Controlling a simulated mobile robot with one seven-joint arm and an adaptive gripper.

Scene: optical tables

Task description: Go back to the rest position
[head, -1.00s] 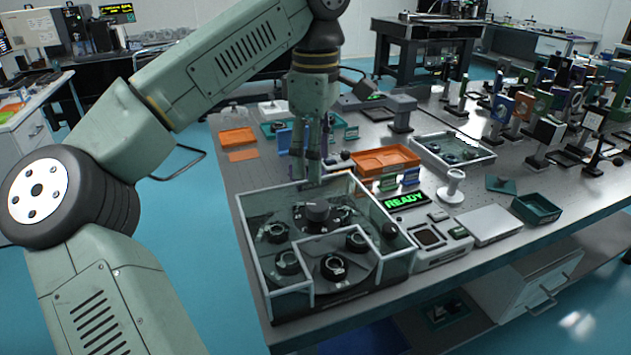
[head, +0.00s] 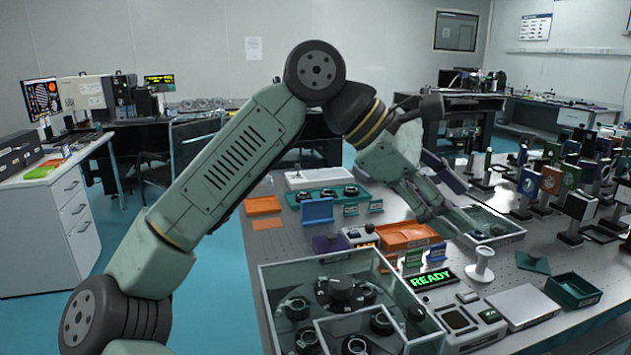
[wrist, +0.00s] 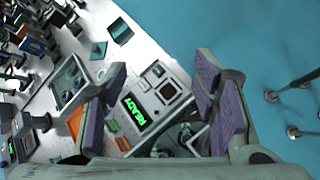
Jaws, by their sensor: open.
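My arm is raised and bent over the optical table (head: 540,245), its elbow high in the head view. My gripper (head: 432,202) is in the air above the table, pointing down and to the right, near the orange tray. In the wrist view my gripper (wrist: 160,95) is open, its two purple-padded fingers wide apart with nothing held between them. Between the fingers shows the green READY display (wrist: 131,111), well below. The exact height of the gripper over the table cannot be told.
A clear-walled enclosure (head: 272,310) with a round carousel of dark parts stands at the front. An orange tray (head: 405,236), a white stand (head: 482,266) and a teal tray (head: 575,291) are nearby. Many upright optics (head: 555,180) crowd the right. Blue floor (head: 225,285) is free at left.

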